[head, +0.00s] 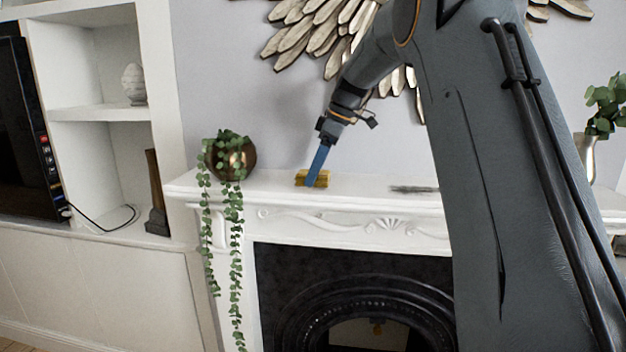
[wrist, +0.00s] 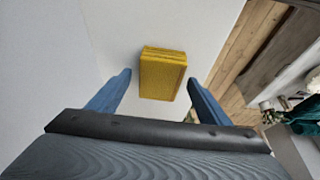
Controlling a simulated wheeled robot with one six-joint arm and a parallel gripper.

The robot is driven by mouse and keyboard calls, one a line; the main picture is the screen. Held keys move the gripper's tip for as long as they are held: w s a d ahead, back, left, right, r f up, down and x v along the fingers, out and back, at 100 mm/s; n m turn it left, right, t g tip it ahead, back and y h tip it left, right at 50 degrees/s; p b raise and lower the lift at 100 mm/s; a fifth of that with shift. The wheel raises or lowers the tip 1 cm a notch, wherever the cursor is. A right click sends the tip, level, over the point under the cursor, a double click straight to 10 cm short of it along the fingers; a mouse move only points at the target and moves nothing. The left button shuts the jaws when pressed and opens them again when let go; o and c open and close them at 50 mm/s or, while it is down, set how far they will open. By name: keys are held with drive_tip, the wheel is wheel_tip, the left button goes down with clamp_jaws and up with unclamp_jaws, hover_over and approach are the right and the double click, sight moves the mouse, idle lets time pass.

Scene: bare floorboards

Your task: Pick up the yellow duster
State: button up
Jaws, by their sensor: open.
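The yellow duster (head: 322,180) is a small yellow block on the white mantelpiece, right of the trailing plant. It also shows in the wrist view (wrist: 162,75), lying between and just beyond my two blue fingertips. My gripper (head: 317,168) reaches down at the duster in the head view, its blue fingers partly covering it. In the wrist view my gripper (wrist: 158,82) is open, with a finger on each side and gaps between the fingers and the duster.
A brass pot (head: 236,160) with trailing leaves stands left of the duster on the mantelpiece (head: 370,203). A dark thin item (head: 414,189) lies to the right. The wall behind carries a feather-like decoration (head: 305,35). The mantel's front edge drops to the floor.

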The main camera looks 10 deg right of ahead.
drive_tip(key=c, duration=1.1)
drive_tip(key=shift+r, duration=0.3)
drive_tip(key=shift+s+a+r+b, duration=0.15)
drive_tip(key=shift+r+b, duration=0.15)
drive_tip(key=shift+b, duration=0.3)
wheel_tip(320, 180, up, 6)
drive_tip(key=shift+f+b, duration=0.2)
drive_tip(key=shift+b, duration=0.8)
drive_tip(key=shift+s+r, duration=0.1)
drive_tip(key=shift+r, duration=0.25)
drive_tip(key=s+a+b, duration=0.2)
drive_tip(key=s, duration=0.4)
drive_tip(key=s+a+b, duration=0.2)
drive_tip(key=s+a, duration=0.1)
drive_tip(key=s, duration=0.3)
drive_tip(key=s+a+b, duration=0.2)
drive_tip(key=s+b, duration=0.1)
drive_tip(key=s, duration=0.3)
drive_tip(key=shift+a, duration=0.15)
